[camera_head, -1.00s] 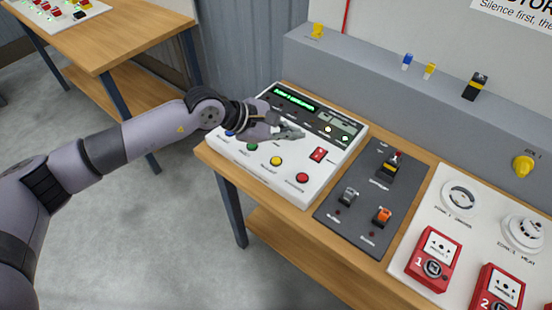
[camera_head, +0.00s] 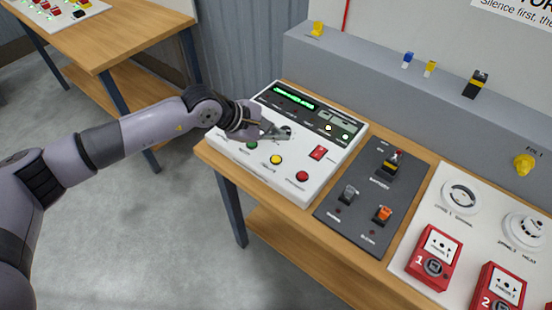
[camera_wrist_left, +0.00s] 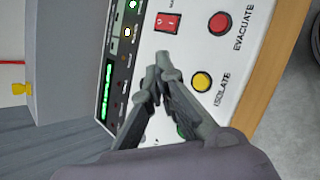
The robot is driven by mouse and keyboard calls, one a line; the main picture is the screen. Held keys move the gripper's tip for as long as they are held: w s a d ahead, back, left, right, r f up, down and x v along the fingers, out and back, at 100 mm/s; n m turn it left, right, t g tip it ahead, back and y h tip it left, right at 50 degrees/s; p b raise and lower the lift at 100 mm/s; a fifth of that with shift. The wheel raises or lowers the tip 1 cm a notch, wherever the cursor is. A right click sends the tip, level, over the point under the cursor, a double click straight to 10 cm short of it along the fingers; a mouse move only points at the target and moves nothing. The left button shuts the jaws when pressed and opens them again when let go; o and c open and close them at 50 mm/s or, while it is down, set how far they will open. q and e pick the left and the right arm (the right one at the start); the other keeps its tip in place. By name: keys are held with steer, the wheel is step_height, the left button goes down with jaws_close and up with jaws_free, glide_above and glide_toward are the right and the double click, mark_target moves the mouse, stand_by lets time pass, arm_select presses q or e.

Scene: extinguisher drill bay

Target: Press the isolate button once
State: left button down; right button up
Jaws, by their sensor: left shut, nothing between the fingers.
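The isolate button is the yellow round button (camera_head: 276,160) on the sloped front of the white control panel (camera_head: 318,180). In the left wrist view the yellow button (camera_wrist_left: 202,81) has the label ISOLATE beside it. My left gripper (camera_head: 286,133) is shut and empty over the panel, farther back than the yellow button. In the left wrist view its closed fingertips (camera_wrist_left: 161,60) lie between the red switch and the yellow button, apart from the button. I cannot tell how high they are above the panel. My right gripper is not in view.
A red button (camera_head: 302,176) marked EVACUATE, a green button (camera_head: 252,145) and a red rocker switch (camera_head: 317,153) are near the yellow one. A dark switch plate (camera_head: 362,215) lies to the right. Red call points (camera_head: 433,257) stand farther right on the bench.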

arm_select(q)
steer(key=b, duration=0.3)
glide_above(276, 161)
step_height(276, 161, down, 6)
steer(key=shift+d+r, duration=0.1)
steer(key=shift+r, duration=0.05)
steer(key=shift+f+b, duration=0.3)
steer(key=shift+f, duration=0.2)
steer(key=shift+r, duration=0.1)
stand_by(0.5)
steer(key=shift+f+b, duration=0.45)
steer(key=shift+b, duration=0.15)
steer(key=shift+f+b, duration=0.5)
steer(key=shift+b, duration=0.15)
stand_by(0.6)
steer(key=shift+r, duration=0.9)
